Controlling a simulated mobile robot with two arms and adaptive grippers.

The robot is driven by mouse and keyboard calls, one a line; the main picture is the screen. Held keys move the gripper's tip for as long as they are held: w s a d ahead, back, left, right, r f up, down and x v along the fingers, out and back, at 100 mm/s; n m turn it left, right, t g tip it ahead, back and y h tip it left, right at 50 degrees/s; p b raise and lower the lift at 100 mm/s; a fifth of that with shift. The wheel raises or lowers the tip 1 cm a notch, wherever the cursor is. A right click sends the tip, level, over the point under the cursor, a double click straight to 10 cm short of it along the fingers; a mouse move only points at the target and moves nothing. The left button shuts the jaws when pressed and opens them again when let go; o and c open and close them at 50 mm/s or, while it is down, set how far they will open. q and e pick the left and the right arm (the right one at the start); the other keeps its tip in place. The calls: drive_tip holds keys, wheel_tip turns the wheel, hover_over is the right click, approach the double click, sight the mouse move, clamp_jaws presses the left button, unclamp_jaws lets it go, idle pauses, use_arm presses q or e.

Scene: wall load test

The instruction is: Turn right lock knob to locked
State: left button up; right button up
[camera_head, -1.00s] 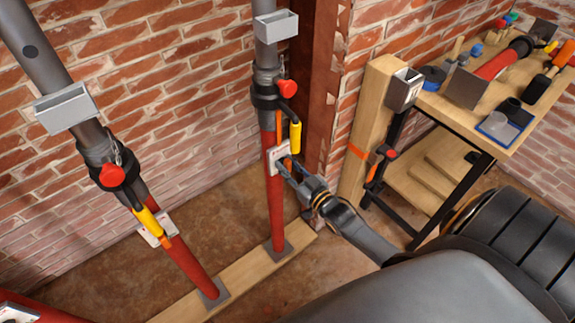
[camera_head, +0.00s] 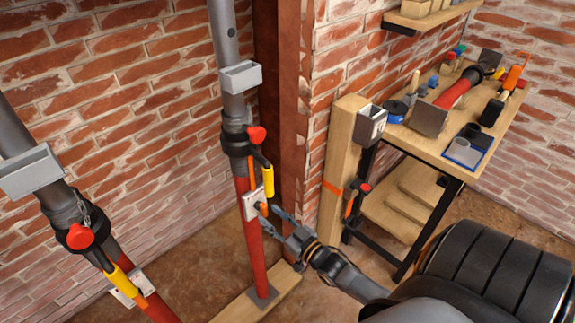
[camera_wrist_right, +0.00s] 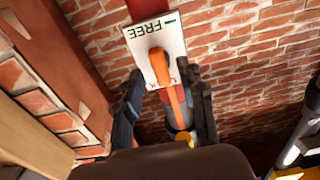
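The right prop, a red and grey tube (camera_head: 252,240), stands upright near the brick corner. It carries a white lock plate (camera_head: 252,203) with an orange lock knob (camera_head: 263,209). In the right wrist view the plate (camera_wrist_right: 140,50) reads FREE upside down; other lettering is partly covered by the orange knob (camera_wrist_right: 172,80), whose bar runs lengthwise down the picture. My right gripper (camera_head: 272,212) is at the plate's right side. Its fingers (camera_wrist_right: 168,105) are apart, one on each side of the knob, with visible gaps. My left gripper is not in view.
A yellow handle (camera_head: 268,181) and red knob (camera_head: 257,134) sit just above the plate. A second prop (camera_head: 75,215) leans at left. A wooden post (camera_head: 342,165) and tool-covered workbench (camera_head: 430,142) stand right. A rusty steel column (camera_head: 282,100) is behind.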

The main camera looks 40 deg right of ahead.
drive_tip(key=s, duration=0.8)
drive_tip(key=shift+d, duration=0.3)
drive_tip(key=shift+s, duration=0.1)
drive_tip(key=s+a+f+g, duration=0.1)
drive_tip(key=s+f+g, duration=0.2)
drive_tip(key=f, duration=0.5)
drive_tip(key=s+a+f+g+h, duration=0.15)
drive_tip(key=s+f, duration=0.25)
drive_tip(key=f, duration=0.5)
drive_tip(key=s+f+g, duration=0.3)
drive_tip(key=f, duration=0.5)
drive_tip(key=s+a+f+g, duration=0.3)
drive_tip(key=s+f, duration=0.4)
drive_tip(key=s, duration=0.4)
drive_tip(key=s+a+f+n+g, duration=0.1)
drive_tip(key=s+a+f+g, duration=0.3)
drive_tip(key=s, duration=0.8)
wheel_tip(320, 180, down, 4)
drive_tip(key=shift+a+f+g, duration=0.1)
drive_tip(key=shift+a+g, duration=0.05)
drive_tip(key=shift+g, duration=1.1)
